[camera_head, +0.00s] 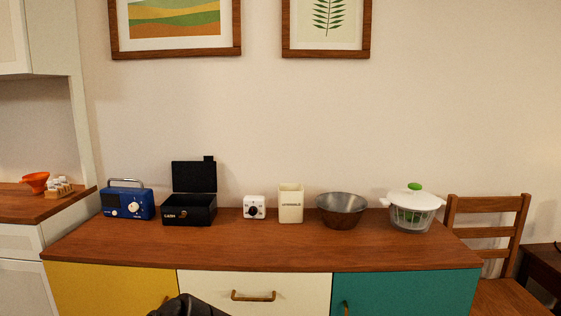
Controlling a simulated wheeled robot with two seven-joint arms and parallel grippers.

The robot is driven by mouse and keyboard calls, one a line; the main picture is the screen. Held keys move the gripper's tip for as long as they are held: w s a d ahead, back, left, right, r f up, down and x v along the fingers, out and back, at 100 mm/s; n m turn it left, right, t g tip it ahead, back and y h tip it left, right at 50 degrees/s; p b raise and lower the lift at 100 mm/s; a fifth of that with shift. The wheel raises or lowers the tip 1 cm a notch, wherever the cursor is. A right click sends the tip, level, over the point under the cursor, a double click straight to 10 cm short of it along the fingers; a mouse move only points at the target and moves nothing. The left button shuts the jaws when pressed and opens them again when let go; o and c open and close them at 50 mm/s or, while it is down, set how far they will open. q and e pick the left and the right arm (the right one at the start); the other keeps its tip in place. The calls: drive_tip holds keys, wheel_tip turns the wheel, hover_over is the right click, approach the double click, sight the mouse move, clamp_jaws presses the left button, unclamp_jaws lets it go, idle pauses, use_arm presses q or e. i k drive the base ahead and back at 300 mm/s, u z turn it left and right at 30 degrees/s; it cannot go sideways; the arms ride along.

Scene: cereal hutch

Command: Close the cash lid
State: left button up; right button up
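The black cash box (190,212), with "CASH" on its front, stands on the wooden sideboard left of centre. Its black lid (194,177) is hinged up and stands nearly upright at the back of the box. A small dark tab rises from the lid's top edge. A dark part of my own body shows at the bottom edge, in front of the sideboard. I cannot make out gripper fingers on it. Neither gripper can be identified in this view.
A blue radio (127,202) stands close to the left of the cash box. To its right are a white timer (254,207), a cream utensil holder (290,204), a metal bowl (341,210) and a salad spinner (412,209). The sideboard's front strip (260,252) is clear. A chair (487,222) stands at right.

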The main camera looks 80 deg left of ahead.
sight(189, 176)
drive_tip(key=u, duration=2.4)
